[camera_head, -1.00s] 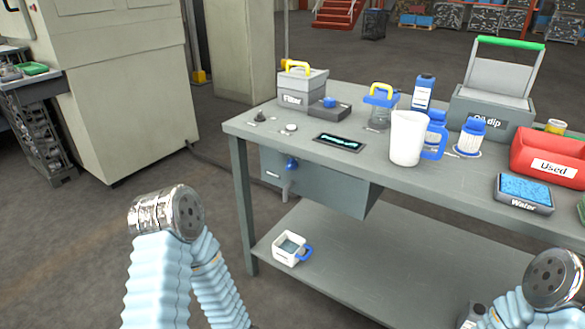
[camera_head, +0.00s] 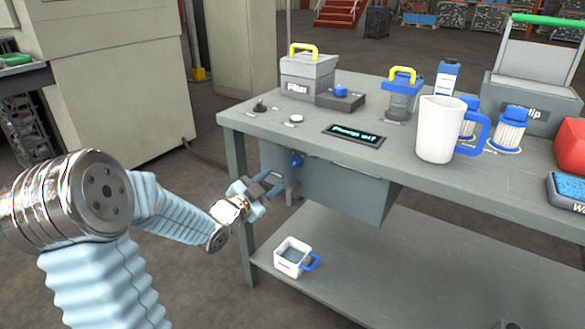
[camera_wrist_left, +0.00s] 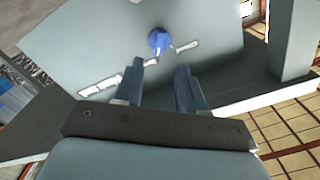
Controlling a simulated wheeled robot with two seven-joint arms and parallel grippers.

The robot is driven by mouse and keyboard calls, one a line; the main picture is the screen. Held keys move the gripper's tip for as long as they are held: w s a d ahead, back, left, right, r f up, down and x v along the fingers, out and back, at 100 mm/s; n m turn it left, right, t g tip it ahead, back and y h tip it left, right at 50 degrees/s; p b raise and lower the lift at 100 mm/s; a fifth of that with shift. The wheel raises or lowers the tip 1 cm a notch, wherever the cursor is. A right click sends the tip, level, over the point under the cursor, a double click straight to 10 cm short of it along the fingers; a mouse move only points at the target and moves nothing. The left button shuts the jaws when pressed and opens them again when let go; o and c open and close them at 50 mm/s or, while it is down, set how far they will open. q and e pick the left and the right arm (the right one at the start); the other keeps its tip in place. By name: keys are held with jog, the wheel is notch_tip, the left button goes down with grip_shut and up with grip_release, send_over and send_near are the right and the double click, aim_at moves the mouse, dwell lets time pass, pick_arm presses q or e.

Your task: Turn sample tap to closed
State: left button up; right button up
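The sample tap's blue knob (camera_head: 296,159) is on the front of the grey box under the bench top, with a grey spout (camera_head: 289,195) below it. In the left wrist view the knob (camera_wrist_left: 158,41) lies just beyond the fingertips, with white labels on both sides, too small to read. My left gripper (camera_head: 272,186) is in front of the box, close to the knob. In the wrist view its two fingers (camera_wrist_left: 160,68) are apart, with nothing between them. I cannot tell whether the fingers touch the knob. My right gripper is out of view.
A white cup (camera_head: 292,257) with a blue handle stands on the lower shelf (camera_head: 370,275), below the tap. On the bench top are a lit display (camera_head: 355,136), a Filter box (camera_head: 305,78), and a white jug (camera_head: 436,130). Floor left of the bench is open.

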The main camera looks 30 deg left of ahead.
aim_at(293, 165)
pick_arm(q)
jog(key=w, duration=0.8)
jog(key=shift+w+d, duration=0.3)
jog(key=shift+w, duration=0.05)
jog(key=shift+c, duration=0.4)
grip_shut()
